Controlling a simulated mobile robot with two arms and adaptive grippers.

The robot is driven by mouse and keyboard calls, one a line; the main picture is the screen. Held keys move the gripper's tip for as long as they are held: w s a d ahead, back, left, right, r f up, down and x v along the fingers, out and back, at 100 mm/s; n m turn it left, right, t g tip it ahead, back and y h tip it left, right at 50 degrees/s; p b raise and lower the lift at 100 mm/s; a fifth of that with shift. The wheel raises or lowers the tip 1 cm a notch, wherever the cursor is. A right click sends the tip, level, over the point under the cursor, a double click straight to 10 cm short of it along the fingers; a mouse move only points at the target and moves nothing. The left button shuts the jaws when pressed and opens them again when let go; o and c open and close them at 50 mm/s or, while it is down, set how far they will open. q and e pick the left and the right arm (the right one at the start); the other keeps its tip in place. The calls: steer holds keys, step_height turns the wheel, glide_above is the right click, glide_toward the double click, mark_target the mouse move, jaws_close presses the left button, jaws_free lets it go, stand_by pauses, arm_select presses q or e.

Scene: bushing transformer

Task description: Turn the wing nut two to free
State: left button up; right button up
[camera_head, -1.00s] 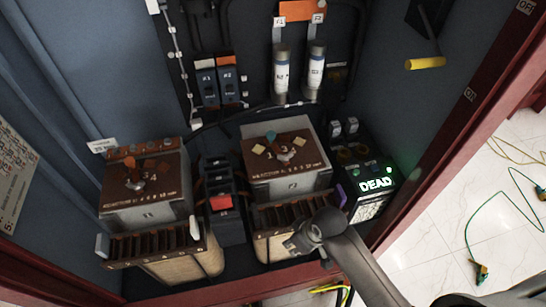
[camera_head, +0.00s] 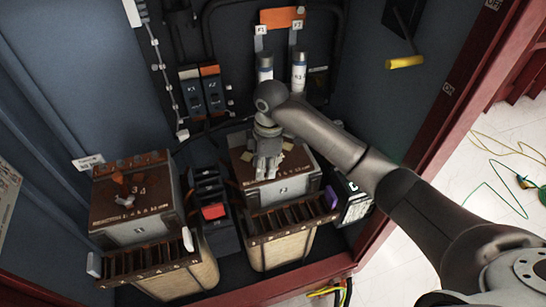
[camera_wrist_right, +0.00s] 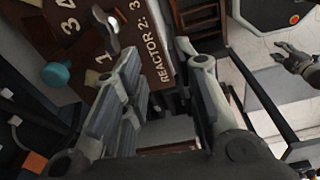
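The right transformer block (camera_head: 250,199) has a brown top that is mostly hidden by my right gripper (camera_head: 268,166). In the right wrist view, its brown panel (camera_wrist_right: 140,45) reads "REACTOR 2", with numbers 1, 3 and 4 visible. A metallic winged piece (camera_wrist_right: 112,35) stands on the panel near my gripper, and a teal piece (camera_wrist_right: 57,74) lies to its left. I cannot tell which is wing nut two. My right gripper is open, with its fingers (camera_wrist_right: 158,55) apart and nothing seen between them. A grey gripper-like part, probably my left gripper (camera_wrist_right: 292,62), shows at the right edge.
A similar left block (camera_head: 135,212) stands beside a dark breaker with a red switch (camera_head: 214,211). Two white fuse cylinders (camera_head: 299,72) are behind my right arm. A yellow-handled lever (camera_head: 404,62) and the red cabinet frame (camera_head: 440,110) are at the right.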

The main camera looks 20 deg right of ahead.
steer(key=w+d+r+n+h, duration=0.1)
steer(key=w+d+r, duration=0.3)
steer(key=r, duration=0.4)
step_height(320, 180, down, 11)
steer(key=shift+w+p, duration=0.15)
steer(key=shift+p, duration=0.65)
steer(key=shift+c, duration=0.4)
steer(key=c, duration=0.5)
jaws_close()
